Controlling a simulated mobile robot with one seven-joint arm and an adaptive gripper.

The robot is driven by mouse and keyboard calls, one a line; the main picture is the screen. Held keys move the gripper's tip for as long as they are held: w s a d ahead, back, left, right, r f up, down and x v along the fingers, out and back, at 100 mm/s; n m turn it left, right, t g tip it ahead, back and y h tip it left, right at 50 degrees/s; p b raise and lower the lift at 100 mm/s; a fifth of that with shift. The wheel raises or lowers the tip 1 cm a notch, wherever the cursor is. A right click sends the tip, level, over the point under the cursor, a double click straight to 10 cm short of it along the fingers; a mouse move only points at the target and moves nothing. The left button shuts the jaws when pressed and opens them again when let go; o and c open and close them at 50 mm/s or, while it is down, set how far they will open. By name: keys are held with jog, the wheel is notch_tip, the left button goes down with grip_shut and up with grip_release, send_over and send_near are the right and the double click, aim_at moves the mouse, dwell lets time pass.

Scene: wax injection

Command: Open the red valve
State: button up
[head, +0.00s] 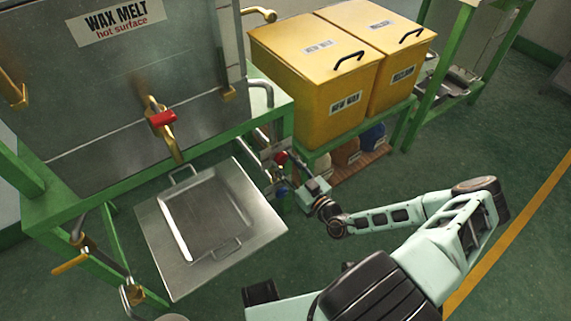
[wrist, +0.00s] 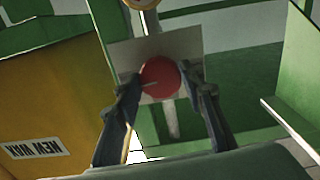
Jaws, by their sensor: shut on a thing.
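The red valve (wrist: 160,79) shows in the wrist view as a round red knob in front of a pale square plate. My gripper (wrist: 163,84) has one finger at each side of the knob and is shut on it. In the head view the red valve (head: 281,158) is a small red spot on the pipework at the right end of the green stand. My gripper (head: 291,167) reaches it from the lower right. Its fingers are too small there to make out clearly.
A wax melt tank (head: 95,90) has a brass tap with a red handle (head: 163,118) above a metal tray (head: 160,225). Yellow bins (head: 315,85) stand on a green rack close behind my gripper. A small blue part (head: 282,191) sits below the valve. Floor at right is clear.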

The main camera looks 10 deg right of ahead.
jog(key=shift+m, duration=0.4)
jog(key=o, duration=1.2)
jog(key=shift+c, duration=0.2)
notch_tip(320, 180, up, 10)
